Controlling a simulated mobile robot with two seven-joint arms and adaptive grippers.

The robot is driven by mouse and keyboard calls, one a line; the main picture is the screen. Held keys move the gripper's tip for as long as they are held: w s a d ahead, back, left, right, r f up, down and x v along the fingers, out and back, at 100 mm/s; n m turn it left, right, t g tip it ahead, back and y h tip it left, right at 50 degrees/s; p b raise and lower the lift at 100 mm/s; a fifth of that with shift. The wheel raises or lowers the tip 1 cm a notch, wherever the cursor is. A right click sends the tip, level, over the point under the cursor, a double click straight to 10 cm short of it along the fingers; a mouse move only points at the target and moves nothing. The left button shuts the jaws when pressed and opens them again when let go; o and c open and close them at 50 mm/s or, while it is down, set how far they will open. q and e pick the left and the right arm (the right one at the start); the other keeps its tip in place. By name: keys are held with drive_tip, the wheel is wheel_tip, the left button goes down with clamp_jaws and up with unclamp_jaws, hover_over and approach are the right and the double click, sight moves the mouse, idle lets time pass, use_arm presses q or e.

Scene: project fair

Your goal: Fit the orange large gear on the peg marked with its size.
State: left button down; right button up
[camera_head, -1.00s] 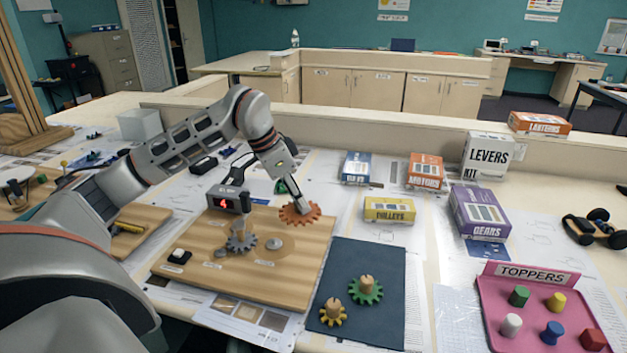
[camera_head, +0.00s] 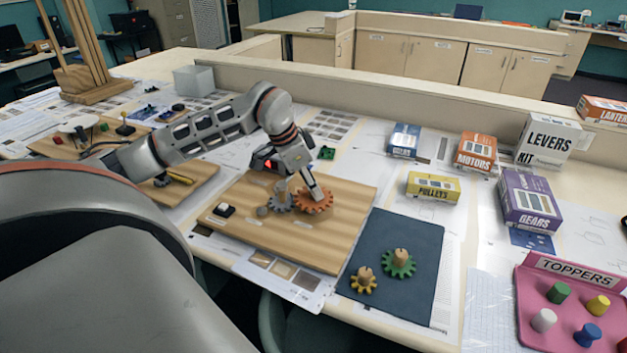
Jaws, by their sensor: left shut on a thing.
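The orange large gear (camera_head: 315,203) is in my left gripper (camera_head: 317,193), which is shut on it from above. The gear is over the wooden board (camera_head: 340,240), just right of the grey gear (camera_head: 278,203), and its teeth look close to that gear's teeth. The peg under the orange gear is hidden. I cannot tell whether the gear is around the peg or just above it. Labels on the board are too small to read. My right gripper is not in view.
A dark mat (camera_head: 425,240) right of the board holds a green gear (camera_head: 399,265) and a yellow gear (camera_head: 364,281). A pink toppers tray (camera_head: 530,300) lies at the right. Boxes, including the yellow pulleys box (camera_head: 433,188), stand behind the mat. My arm hides part of the left side.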

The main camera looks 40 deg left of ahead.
use_arm(q)
drive_tip(key=shift+f, duration=0.75)
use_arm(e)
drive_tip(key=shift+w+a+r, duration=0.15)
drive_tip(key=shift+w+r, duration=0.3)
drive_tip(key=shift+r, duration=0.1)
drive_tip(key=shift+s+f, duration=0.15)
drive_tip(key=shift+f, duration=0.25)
use_arm(q)
drive_tip(key=shift+b, duration=0.35)
drive_tip(key=shift+f+b, duration=0.5)
drive_tip(key=shift+f, duration=0.05)
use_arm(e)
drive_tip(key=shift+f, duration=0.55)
use_arm(q)
drive_tip(key=c, duration=2.1)
unclamp_jaws()
drive_tip(key=shift+c, duration=0.2)
